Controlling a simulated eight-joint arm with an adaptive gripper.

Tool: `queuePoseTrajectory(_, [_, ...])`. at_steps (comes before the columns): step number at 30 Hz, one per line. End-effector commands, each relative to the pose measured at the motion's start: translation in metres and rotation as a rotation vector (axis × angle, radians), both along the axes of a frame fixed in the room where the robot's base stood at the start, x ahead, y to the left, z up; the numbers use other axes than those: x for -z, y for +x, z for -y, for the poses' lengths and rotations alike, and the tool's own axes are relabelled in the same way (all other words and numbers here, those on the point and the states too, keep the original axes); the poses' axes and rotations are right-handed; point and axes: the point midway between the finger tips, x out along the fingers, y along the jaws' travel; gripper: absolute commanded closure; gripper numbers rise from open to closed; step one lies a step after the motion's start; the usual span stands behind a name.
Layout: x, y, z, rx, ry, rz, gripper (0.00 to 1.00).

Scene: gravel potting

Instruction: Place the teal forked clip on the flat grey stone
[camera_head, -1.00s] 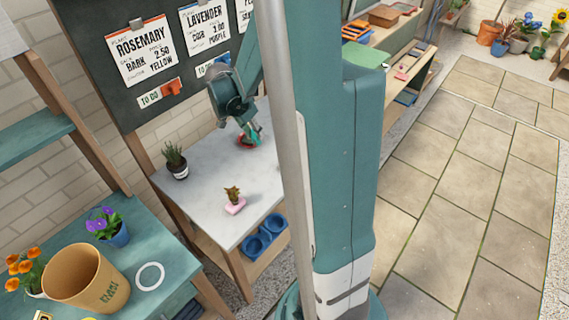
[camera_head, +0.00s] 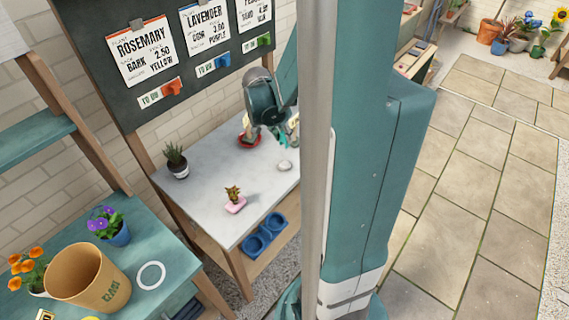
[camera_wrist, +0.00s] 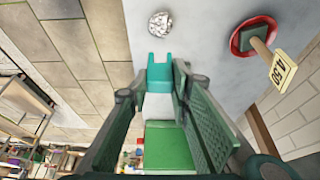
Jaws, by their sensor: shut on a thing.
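My gripper (camera_wrist: 157,84) is shut on the teal forked clip (camera_wrist: 160,72), whose two prongs point towards the top of the wrist view. The grey stone (camera_wrist: 160,22) lies just beyond the prongs in the wrist view, and the clip looks apart from it. In the head view the stone (camera_head: 284,166) sits on the pale tabletop (camera_head: 205,195), close to my column. My gripper (camera_head: 284,138) is behind and above it there. The clip is small and partly hidden by the gripper in the head view. Nothing shows on top of the stone.
A red saucer (camera_wrist: 240,47) with a green block and a price tag (camera_wrist: 284,68) on a stick stands beside the clip. A potted succulent (camera_head: 176,160) and a pink-potted plant (camera_head: 234,201) stand on the table. Bare tabletop surrounds the stone.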

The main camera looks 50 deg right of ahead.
Motion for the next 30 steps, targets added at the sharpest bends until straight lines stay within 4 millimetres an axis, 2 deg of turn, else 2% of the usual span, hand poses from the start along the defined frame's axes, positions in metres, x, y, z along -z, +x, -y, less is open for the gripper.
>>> queuePoseTrajectory(7, [0.009, 0.000, 0.000, 0.000, 0.000, 0.000, 0.89])
queuePoseTrajectory(21, [0.055, 0.001, 0.000, 0.000, 0.000, 0.000, 0.89])
queuePoseTrajectory(30, [0.058, 0.000, 0.000, 0.000, 0.000, 0.000, 0.89])
